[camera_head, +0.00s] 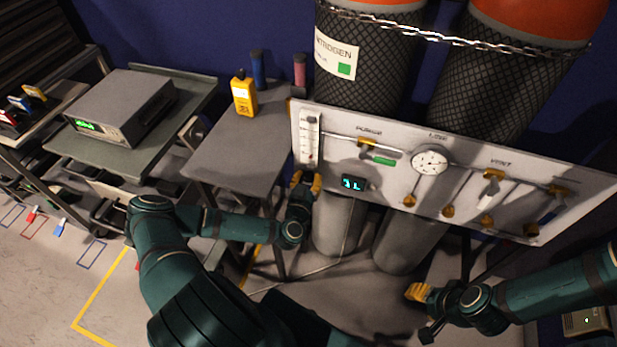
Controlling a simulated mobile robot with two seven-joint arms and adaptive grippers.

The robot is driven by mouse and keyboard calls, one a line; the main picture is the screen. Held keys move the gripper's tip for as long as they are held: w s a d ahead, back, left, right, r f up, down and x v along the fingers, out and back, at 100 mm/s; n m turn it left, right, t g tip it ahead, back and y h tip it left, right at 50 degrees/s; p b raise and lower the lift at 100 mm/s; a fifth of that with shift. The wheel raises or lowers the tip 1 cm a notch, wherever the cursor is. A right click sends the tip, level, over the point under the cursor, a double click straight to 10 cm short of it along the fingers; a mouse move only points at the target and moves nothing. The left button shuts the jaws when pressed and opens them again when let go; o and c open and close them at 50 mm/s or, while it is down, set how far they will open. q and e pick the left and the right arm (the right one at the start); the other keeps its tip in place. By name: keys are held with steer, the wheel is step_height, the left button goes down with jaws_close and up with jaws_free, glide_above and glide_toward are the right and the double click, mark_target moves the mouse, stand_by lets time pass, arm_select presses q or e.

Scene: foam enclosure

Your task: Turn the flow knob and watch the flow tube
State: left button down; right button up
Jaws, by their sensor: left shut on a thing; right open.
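The flow tube (309,140) is a narrow, clear upright scale at the left end of the white panel (400,180). Its reading is too small to tell. My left gripper (306,181) is at the panel's lower left edge, just below the tube. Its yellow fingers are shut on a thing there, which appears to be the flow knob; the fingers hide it. My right gripper (417,292) is open and empty, low in front of the panel and apart from it.
The panel also carries a small lit display (353,183), a round gauge (430,161), and several valves. Chained gas cylinders (362,75) stand behind it. Floor in front is mostly clear.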

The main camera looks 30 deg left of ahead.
arm_select(q)
steer(key=shift+n, duration=1.1)
steer(key=n, duration=0.2)
steer(key=shift+n+p, duration=0.3)
steer(key=n, duration=0.4)
steer(key=shift+n, duration=0.3)
steer(key=c, duration=0.6)
jaws_free()
steer(key=shift+w, duration=0.1)
steer(key=shift+r, duration=0.1)
